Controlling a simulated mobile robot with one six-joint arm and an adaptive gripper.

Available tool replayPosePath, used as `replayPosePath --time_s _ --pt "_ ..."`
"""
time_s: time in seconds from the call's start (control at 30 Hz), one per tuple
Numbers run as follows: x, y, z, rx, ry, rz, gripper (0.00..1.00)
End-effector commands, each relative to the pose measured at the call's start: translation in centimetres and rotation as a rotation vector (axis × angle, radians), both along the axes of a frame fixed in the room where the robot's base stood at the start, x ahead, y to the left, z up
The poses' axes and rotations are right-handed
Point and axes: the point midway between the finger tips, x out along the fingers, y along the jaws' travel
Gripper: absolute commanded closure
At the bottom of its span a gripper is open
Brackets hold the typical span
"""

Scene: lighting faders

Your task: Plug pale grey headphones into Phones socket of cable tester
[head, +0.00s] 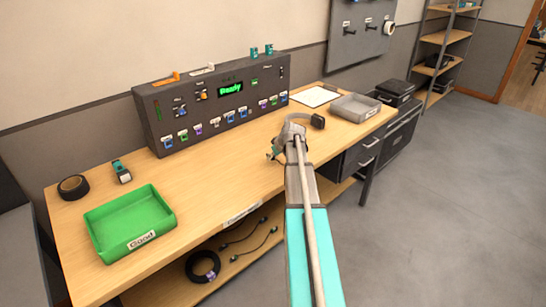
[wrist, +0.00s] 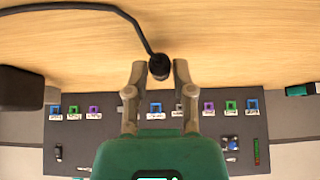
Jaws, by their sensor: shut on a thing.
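The cable tester (head: 215,150) is a dark panel on the bench with a green "Ready" display and a row of coloured sockets. The sockets also line the panel in the wrist view (wrist: 120,125), but the labels are too small to read, so I cannot tell which is Phones. My gripper (wrist: 159,68) is shut on a black plug (wrist: 159,66) with a dark cable (wrist: 128,16) running to the upper left. It hangs over the bench in front of the panel, apart from the sockets.
A green "Good" tray (head: 112,243) is at front left, near a black tape roll (head: 73,187). A grey tray (head: 356,108) is at the right end. The bench before the panel is mostly clear.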

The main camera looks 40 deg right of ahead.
Motion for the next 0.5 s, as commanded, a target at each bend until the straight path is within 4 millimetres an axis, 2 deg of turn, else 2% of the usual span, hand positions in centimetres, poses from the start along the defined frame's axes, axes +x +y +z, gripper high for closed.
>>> replayPosePath --time_s 0.03,0.5 --pt "0.0 0.0 0.6 0.0 0.0 0.0 1.0" --pt "0.0 0.0 3.2 0.0 0.0 0.0 1.0"
